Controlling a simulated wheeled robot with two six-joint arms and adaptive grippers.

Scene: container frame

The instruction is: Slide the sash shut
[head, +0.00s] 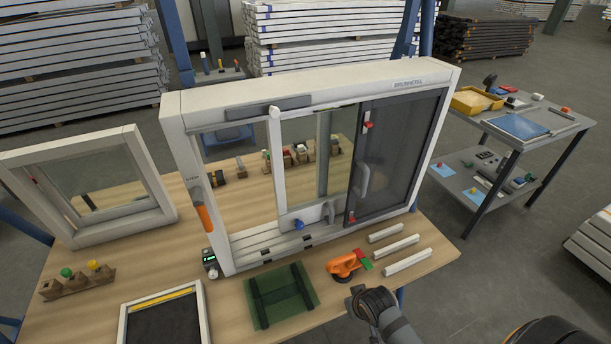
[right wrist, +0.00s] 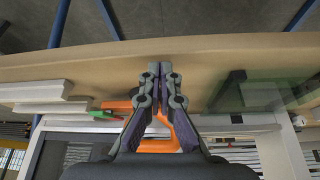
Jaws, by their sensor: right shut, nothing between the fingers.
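The white window frame (head: 178,150) stands upright on the wooden table in the head view. Its sliding sash (head: 275,160) has a light left stile and a glass pane, and sits around the middle of the frame. Left of that stile is an open gap down to the bottom track (head: 258,240). A grey pull handle (head: 329,211) and a blue knob (head: 299,225) are low on the sash. A dark panel (head: 400,150) fills the right side. My right gripper (right wrist: 160,72) is shut and empty near the table's front edge, apart from the sash. My left gripper is out of view.
An orange suction tool (head: 345,265), white strips (head: 408,261) and a green glass sheet (head: 265,308) lie in front of the frame. A second white frame (head: 148,175) stands at left. An orange-handled tool (head: 203,218) is at the frame's left side. A cart (head: 515,140) is right.

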